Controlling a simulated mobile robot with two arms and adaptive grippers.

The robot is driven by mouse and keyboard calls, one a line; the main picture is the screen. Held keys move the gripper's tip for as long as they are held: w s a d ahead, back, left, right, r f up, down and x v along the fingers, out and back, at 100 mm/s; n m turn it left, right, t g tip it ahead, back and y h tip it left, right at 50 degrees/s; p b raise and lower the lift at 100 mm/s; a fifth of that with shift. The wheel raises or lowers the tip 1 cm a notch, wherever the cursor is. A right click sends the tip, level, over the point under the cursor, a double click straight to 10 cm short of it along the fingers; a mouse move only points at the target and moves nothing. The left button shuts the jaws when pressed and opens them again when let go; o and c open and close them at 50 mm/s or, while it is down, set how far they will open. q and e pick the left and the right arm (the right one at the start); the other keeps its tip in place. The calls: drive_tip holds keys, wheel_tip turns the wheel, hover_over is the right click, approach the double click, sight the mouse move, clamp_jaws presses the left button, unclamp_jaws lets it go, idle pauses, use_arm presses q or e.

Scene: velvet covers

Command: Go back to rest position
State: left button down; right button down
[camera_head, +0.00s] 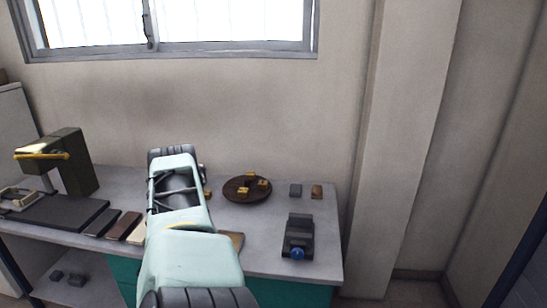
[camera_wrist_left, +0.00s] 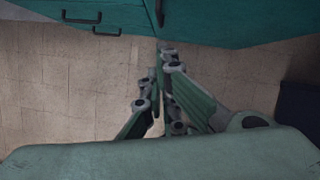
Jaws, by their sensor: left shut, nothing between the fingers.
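My left gripper (camera_wrist_left: 161,62) shows in the left wrist view. Its fingers are closed together with nothing between them. It is over the tiled floor (camera_wrist_left: 60,100), and its tips appear close to the lower edge of the teal cabinet front (camera_wrist_left: 215,22) in that picture. I cannot tell the exact gap. In the head view, one of my pale green arms rises from the bottom middle, in front of the workbench (camera_head: 325,235); no gripper fingers can be made out there. My right gripper is not in view.
The bench holds a round brown tray (camera_head: 234,194) with yellow pieces, a dark device with a blue knob (camera_head: 298,235), small blocks (camera_head: 296,190), an olive machine (camera_head: 75,160) and flat plates (camera_head: 123,225). A wall pillar (camera_head: 405,130) stands right. A dark object (camera_wrist_left: 298,106) is right of the gripper.

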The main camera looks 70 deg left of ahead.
use_arm(q)
drive_tip(key=w+d+f+n+t+h+b, duration=0.1)
drive_tip(key=w+d+f+n, duration=0.2)
drive_tip(key=d+f, duration=0.35)
drive_tip(key=w+d+f+n+b, duration=0.1)
drive_tip(key=w+d+f+n, duration=0.25)
drive_tip(key=f, duration=0.65)
drive_tip(key=w+d+f+n+t+h+b, duration=0.1)
drive_tip(key=w+d+f+n, duration=0.15)
drive_tip(key=d+f, duration=0.45)
drive_tip(key=s+d+f+n, duration=0.3)
drive_tip(key=d+f, duration=0.1)
drive_tip(key=d, duration=0.4)
drive_tip(key=s+d+f+n+g+h+b, duration=0.1)
drive_tip(key=s+d+f+n, duration=0.2)
drive_tip(key=d+f, duration=0.2)
drive_tip(key=s+d+f+n+g+h+b, duration=0.1)
drive_tip(key=s+d+f+n, duration=0.3)
drive_tip(key=d, duration=0.8)
drive_tip(key=shift+f, duration=0.35)
drive_tip(key=shift+d, duration=0.1)
